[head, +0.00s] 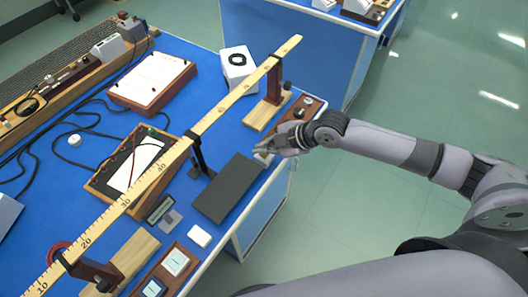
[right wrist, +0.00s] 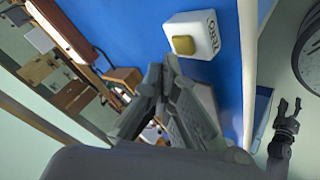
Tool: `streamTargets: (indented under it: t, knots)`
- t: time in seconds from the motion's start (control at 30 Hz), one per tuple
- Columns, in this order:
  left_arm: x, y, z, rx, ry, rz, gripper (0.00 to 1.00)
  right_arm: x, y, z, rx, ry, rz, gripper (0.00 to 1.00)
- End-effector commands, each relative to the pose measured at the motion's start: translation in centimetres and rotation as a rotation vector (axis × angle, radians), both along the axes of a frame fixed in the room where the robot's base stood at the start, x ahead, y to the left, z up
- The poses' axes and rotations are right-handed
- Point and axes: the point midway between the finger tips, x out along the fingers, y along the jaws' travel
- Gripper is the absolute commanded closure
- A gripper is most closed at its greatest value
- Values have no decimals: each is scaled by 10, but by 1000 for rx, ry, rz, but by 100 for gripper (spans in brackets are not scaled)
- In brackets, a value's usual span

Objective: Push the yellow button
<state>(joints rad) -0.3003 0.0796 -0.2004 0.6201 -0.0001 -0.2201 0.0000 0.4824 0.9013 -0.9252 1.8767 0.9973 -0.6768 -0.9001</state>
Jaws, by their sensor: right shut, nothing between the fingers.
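The yellow button (right wrist: 184,45) is a rounded square on top of a small white box (right wrist: 205,23) marked ZERO, seen in the right wrist view. In the head view my right gripper (head: 266,154) is over the bench's right edge, beyond a dark grey block. A pale bit of the box (head: 262,160) shows beside the fingers; the button's face is largely hidden there. My left gripper (right wrist: 286,108) shows small at the right of the wrist view, fingers apart.
The blue bench (head: 215,145) carries a long wooden ruler (head: 165,160) on stands, running diagonally. The dark grey block (head: 228,188) lies near the gripper. A wooden box with knobs (head: 298,108) is just beyond it. Green floor (head: 385,95) lies free to the right.

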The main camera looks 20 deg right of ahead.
Motion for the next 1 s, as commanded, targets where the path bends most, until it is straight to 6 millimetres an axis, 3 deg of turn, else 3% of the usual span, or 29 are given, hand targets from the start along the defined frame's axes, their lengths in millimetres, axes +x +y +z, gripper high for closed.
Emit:
streamTargets:
  t: [0.57,1.0]
  knots:
    - [0,0,46,0,0,0,60,0,0,50,0,0,0,100]
    - [0,0,45,1,0,0,60,0,0,50,0,0,0,100]
